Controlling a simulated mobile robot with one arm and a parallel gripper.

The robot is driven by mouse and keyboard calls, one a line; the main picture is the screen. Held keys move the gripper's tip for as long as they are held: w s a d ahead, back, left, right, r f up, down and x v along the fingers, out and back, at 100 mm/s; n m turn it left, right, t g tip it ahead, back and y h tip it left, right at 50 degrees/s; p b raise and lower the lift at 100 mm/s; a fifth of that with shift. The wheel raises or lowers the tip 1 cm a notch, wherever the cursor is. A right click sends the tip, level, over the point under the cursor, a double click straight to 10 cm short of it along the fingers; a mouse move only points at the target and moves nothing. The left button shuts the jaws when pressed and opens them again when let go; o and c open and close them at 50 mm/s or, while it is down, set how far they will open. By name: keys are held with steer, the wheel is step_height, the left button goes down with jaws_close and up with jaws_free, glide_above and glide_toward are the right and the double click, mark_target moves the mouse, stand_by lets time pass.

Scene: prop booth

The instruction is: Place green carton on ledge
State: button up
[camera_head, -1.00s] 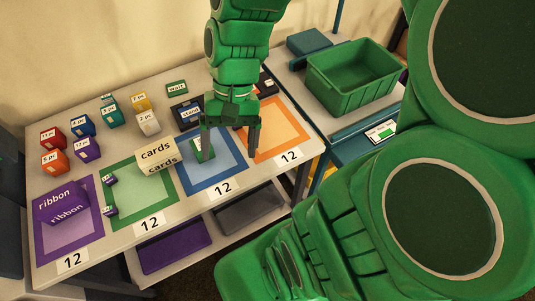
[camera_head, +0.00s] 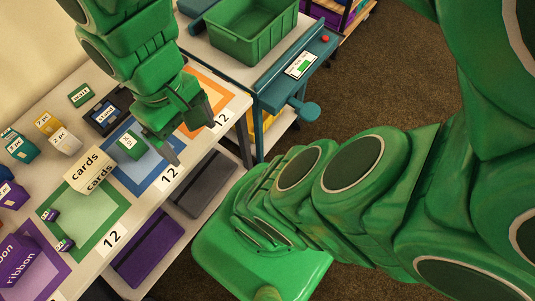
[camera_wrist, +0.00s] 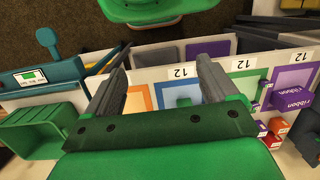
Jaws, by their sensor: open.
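The green carton (camera_head: 130,145) is a small box with a white label. It stands on the blue-bordered mat (camera_head: 160,182) of the white table, and shows as a small green patch in the wrist view (camera_wrist: 184,102). My gripper (camera_head: 186,135) is open and empty, to the right of the carton and apart from it. Its two fingers also show spread in the wrist view (camera_wrist: 161,72). A lower shelf under the table front holds a purple pad (camera_head: 148,247) and a grey pad (camera_head: 203,182); I cannot tell which surface is the ledge.
Several small coloured boxes sit behind. A teal cart (camera_head: 270,80) with a green bin (camera_head: 245,45) stands to the right.

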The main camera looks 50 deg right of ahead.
steer(key=shift+w+d+f+m, duration=0.15)
steer(key=shift+d+m, duration=0.15)
steer(key=shift+d, duration=0.7)
steer(key=t, duration=0.2)
glide_above(128, 141)
steer(key=s, duration=0.2)
step_height(128, 141, down, 16)
steer(key=shift+w+f, duration=0.15)
steer(key=shift+f, duration=0.05)
steer(key=shift+w+a+f, duration=0.25)
steer(key=shift+w+f, duration=0.15)
steer(key=shift+f, duration=1.35)
steer(key=shift+w+d+f, duration=0.1)
steer(key=shift+w+f, duration=0.05)
steer(key=shift+f, duration=0.75)
steer(key=shift+w+d+f, duration=0.1)
steer(key=shift+w+f, duration=0.05)
steer(key=shift+f, duration=0.7)
steer(key=shift+w+d+f, duration=0.1)
steer(key=shift+w+f, duration=0.05)
steer(key=shift+f, duration=0.75)
